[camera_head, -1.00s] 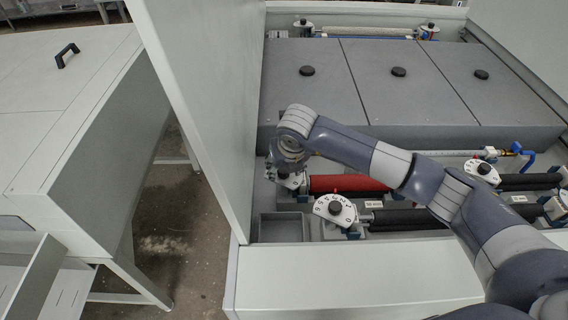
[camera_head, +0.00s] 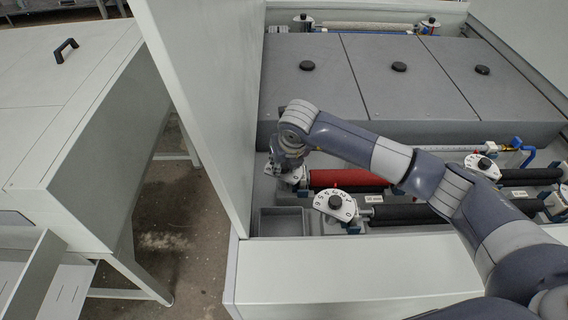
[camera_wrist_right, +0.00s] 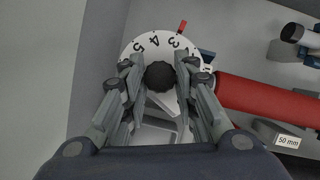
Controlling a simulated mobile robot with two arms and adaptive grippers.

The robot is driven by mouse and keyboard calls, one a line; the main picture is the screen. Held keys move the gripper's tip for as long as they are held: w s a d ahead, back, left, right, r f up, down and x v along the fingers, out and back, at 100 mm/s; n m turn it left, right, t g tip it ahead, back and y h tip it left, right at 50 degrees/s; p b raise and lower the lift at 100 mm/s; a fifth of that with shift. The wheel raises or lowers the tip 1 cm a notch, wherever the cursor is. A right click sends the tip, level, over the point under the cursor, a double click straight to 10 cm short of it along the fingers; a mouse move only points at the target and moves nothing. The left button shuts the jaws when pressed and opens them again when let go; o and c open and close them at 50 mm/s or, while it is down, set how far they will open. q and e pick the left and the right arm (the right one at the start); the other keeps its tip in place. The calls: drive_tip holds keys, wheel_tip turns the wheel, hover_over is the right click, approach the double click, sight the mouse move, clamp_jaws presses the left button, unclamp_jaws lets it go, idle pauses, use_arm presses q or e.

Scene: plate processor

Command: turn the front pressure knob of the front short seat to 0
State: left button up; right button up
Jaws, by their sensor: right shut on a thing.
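My right gripper (camera_wrist_right: 160,80) is shut on a round black knob (camera_wrist_right: 160,76) in the right wrist view, one finger on each side. Under the knob is a white dial plate (camera_wrist_right: 133,49) with black numbers; 5, 4 and 3 can be read along its far edge. A small red pointer (camera_wrist_right: 182,27) stands just beyond the dial, nearest the 3. In the head view the right gripper (camera_head: 286,168) covers most of this knob, and part of the dial (camera_head: 299,176) shows beside it at the left end of the red roller (camera_head: 345,178). My left gripper is not in view.
A nearer dial with a black knob (camera_head: 335,202) sits just in front, with a black roller (camera_head: 405,215) to its right. Grey covers (camera_head: 310,95) lie behind. A tall white panel (camera_head: 205,100) stands close on the left. More dials are at the right.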

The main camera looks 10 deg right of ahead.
drive_tip(key=n+y+b, duration=0.1)
drive_tip(key=n+b, duration=0.2)
drive_tip(key=b, duration=0.1)
drive_tip(key=n+g+y+b, duration=0.1)
drive_tip(key=n+b, duration=0.2)
drive_tip(key=b, duration=0.1)
drive_tip(key=n+y+b, duration=0.1)
drive_tip(key=n+b, duration=0.2)
drive_tip(key=b, duration=0.2)
drive_tip(key=shift+w+d+f+n+g, duration=0.15)
drive_tip(key=shift+w+d+n+g, duration=0.1)
drive_tip(key=shift+n+g, duration=0.15)
drive_tip(key=shift+n+y, duration=0.3)
drive_tip(key=shift+n, duration=0.2)
drive_tip(key=n+g+b, duration=0.1)
drive_tip(key=n+b, duration=0.1)
drive_tip(key=shift+n, duration=0.3)
drive_tip(key=n, duration=0.1)
drive_tip(key=n+g+b, duration=0.1)
drive_tip(key=n, duration=0.1)
drive_tip(key=shift+w+r+n+g+y, duration=0.15)
drive_tip(key=shift+r+n+g+y, duration=0.05)
drive_tip(key=shift+n+g+y, duration=0.1)
drive_tip(key=n+g, duration=0.1)
drive_tip(key=n, duration=0.1)
drive_tip(key=shift+r+n, duration=0.1)
drive_tip(key=shift+n, duration=0.2)
drive_tip(key=shift+w+n+g+h, duration=0.15)
drive_tip(key=shift+n+g+h, duration=0.4)
drive_tip(key=shift+n, duration=1.35)
